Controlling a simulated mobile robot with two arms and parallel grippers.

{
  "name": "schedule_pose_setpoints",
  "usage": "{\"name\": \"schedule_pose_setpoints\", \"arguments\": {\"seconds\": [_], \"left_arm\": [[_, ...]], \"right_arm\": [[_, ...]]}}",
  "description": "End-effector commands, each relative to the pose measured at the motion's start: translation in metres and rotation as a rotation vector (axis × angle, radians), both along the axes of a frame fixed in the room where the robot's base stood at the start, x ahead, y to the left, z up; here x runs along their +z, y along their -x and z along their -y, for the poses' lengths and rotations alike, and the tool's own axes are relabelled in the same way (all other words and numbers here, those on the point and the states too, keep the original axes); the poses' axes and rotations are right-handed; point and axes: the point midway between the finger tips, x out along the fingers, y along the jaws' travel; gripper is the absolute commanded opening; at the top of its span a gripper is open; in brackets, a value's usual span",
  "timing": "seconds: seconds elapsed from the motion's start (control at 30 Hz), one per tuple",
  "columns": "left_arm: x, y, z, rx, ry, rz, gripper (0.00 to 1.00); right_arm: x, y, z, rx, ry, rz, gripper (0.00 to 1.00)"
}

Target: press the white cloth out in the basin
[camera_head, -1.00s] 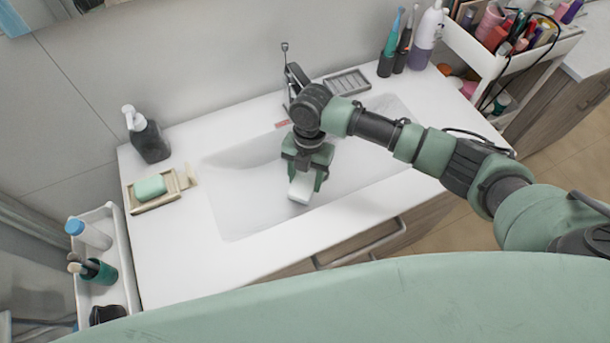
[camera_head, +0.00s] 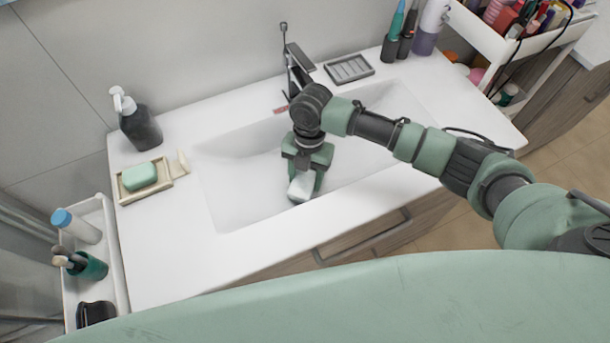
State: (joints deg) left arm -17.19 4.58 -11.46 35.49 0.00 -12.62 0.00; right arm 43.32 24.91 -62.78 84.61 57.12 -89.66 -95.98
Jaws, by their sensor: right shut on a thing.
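The white cloth (camera_head: 301,187) is a small white bundle between the fingers of my right gripper (camera_head: 304,180). My right gripper points down over the white basin (camera_head: 236,188), near the middle of its front part, and is shut on the cloth. I cannot tell whether the cloth touches the basin floor. The gripper and wrist hide part of the cloth and of the basin. My left gripper is not in view.
A dark faucet (camera_head: 299,68) stands behind the basin, close to my right wrist. A grey soap dish (camera_head: 349,68), a dark pump bottle (camera_head: 138,122) and green soap (camera_head: 139,177) on a tray stand around it. The counter's front left is clear.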

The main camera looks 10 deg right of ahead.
Motion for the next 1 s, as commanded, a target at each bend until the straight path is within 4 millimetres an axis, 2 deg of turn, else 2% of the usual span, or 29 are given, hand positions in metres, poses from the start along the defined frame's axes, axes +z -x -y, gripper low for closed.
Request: {"name": "schedule_pose_setpoints", "arguments": {"seconds": [1.0], "left_arm": [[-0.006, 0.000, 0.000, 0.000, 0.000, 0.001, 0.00]], "right_arm": [[-0.012, 0.000, 0.000, 0.000, 0.000, 0.000, 0.18]]}}
